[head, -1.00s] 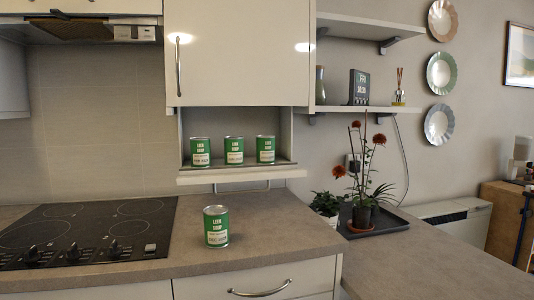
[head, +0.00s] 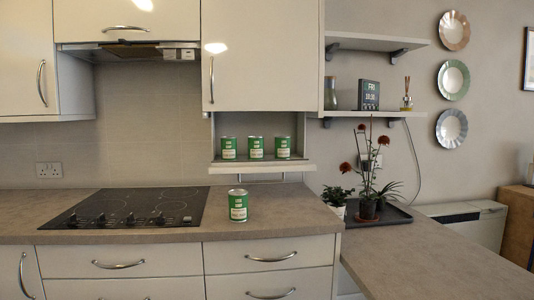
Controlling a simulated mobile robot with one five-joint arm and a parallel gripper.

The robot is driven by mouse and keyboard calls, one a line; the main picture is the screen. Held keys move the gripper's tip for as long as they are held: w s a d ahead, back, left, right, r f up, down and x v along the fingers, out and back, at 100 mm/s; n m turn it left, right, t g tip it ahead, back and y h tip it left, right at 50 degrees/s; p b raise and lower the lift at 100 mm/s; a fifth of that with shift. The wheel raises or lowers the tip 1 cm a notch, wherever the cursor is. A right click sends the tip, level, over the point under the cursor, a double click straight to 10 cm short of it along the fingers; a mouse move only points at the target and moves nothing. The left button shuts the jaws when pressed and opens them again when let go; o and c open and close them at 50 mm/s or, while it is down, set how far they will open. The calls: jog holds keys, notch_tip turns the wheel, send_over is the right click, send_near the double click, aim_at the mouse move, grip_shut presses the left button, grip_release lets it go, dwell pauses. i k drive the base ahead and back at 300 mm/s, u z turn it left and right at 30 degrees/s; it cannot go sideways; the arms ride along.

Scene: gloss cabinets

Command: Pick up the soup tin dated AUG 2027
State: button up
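Several green soup tins with white label bands show in the head view. Three stand upright in a row on the small shelf under the wall cabinet: the left tin (head: 228,148), the middle tin (head: 255,148) and the right tin (head: 282,148). One more tin (head: 238,206) stands upright on the worktop, right of the hob. The date print on all of them is too small to read. My gripper is not in view.
The black hob (head: 130,208) lies left of the worktop tin. A tray (head: 396,214) with potted plants (head: 368,208) stands to its right. The worktop (head: 290,203) around the tin is clear. The wall cabinet (head: 262,60) hangs above the shelf.

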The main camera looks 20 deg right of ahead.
aim_at(283, 144)
jog(key=u, duration=0.05)
jog(key=k, duration=0.65)
jog(key=u, duration=0.05)
jog(key=i, duration=1.5)
jog(key=u, duration=0.25)
